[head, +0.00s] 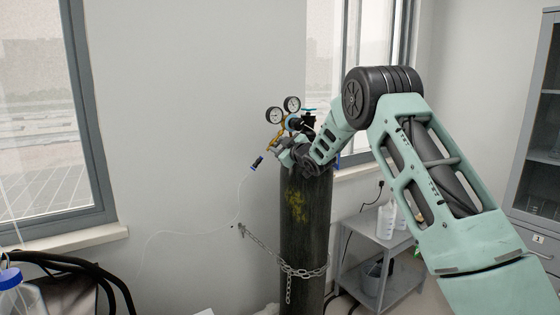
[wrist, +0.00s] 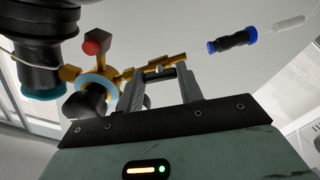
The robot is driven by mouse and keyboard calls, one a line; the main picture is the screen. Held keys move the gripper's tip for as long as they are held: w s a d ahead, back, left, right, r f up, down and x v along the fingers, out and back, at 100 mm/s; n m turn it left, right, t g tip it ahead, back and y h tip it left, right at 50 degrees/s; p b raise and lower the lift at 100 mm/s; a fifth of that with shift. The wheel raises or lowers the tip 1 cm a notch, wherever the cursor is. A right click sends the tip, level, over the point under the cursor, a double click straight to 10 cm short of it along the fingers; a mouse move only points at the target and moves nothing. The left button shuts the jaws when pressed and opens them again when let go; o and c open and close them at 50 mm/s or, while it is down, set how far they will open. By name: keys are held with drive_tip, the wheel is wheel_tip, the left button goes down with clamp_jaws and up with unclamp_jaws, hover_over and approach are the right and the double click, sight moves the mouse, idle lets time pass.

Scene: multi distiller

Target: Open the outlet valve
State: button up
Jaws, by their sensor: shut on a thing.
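A gas cylinder (head: 305,225) stands upright against the wall. Its brass regulator carries two round gauges (head: 274,115) and sits at the cylinder's top.
A chain (head: 288,268) loops around the cylinder and fixes to the wall. A thin clear hose (head: 240,200) hangs from the connector. A low metal shelf (head: 385,250) with bottles is at right, and a cabinet (head: 540,160) is farther right.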

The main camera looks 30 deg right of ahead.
drive_tip(key=shift+f+n+b, duration=0.15)
drive_tip(key=shift+n+b, duration=0.55)
drive_tip(key=shift+b, duration=0.3)
drive_tip(key=o, duration=1)
drive_tip(key=shift+s, duration=0.1)
drive_tip(key=s+b, duration=0.1)
drive_tip(key=s, duration=0.4)
drive_tip(key=s+b, duration=0.2)
drive_tip(key=s, duration=0.4)
drive_tip(key=s+b, duration=0.2)
drive_tip(key=s, duration=0.4)
drive_tip(key=shift+s+d, duration=0.1)
drive_tip(key=shift+d, duration=0.2)
drive_tip(key=shift+a, duration=0.1)
